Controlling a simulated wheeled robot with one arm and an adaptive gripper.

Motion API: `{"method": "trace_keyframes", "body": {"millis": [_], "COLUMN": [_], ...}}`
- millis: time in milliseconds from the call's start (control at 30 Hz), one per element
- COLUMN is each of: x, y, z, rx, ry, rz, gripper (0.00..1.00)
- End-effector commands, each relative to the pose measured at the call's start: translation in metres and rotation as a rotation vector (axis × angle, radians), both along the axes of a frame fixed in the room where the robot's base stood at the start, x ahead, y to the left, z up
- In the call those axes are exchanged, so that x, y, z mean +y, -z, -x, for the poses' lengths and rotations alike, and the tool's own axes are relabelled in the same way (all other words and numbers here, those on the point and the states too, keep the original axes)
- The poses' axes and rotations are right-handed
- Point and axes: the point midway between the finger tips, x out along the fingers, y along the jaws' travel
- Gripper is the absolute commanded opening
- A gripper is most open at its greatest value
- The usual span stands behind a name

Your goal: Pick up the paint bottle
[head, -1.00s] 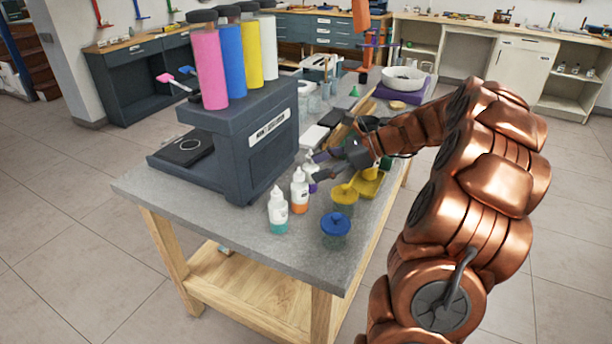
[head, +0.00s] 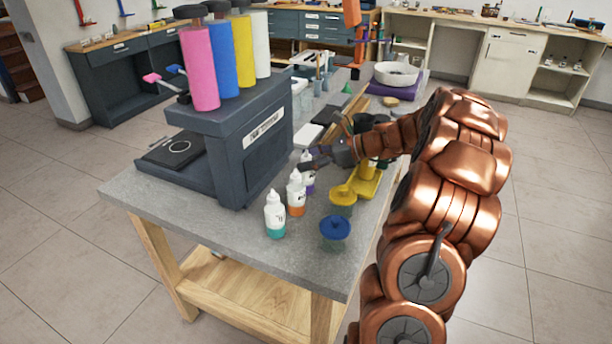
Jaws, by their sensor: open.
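Three white paint bottles stand upright in a row on the grey table (head: 265,247). The nearest paint bottle (head: 275,217) has a teal base, the middle paint bottle (head: 296,194) an orange base, and the far paint bottle (head: 309,183) a purple base. My gripper (head: 304,160) is open, its dark fingers pointing left at the top of the purple-based bottle. The fingers partly hide that bottle. I cannot tell whether they touch it.
A blue-lidded jar (head: 335,229) and a yellow-lidded jar (head: 342,199) stand right of the bottles. A dark machine (head: 230,150) with coloured rolls rises to the left. A yellow stand (head: 367,182) is under my arm. The table's front corner is clear.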

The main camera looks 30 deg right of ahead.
Motion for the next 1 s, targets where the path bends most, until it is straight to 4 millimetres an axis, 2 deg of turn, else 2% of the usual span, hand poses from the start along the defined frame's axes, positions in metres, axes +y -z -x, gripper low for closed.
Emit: {"method": "trace_keyframes", "body": {"millis": [100,333,900,1000], "x": [0.0064,0.0065,0.0062,0.0062], "y": [0.0031,0.0033,0.0037,0.0039], "z": [-0.0049,-0.0055,-0.0053,-0.0052], "rx": [0.001,0.0,0.001,0.001], "ry": [-0.003,-0.002,-0.002,-0.002], "rz": [-0.001,0.0,0.001,0.002], "gripper": [0.59,0.59,0.0,0.0]}}
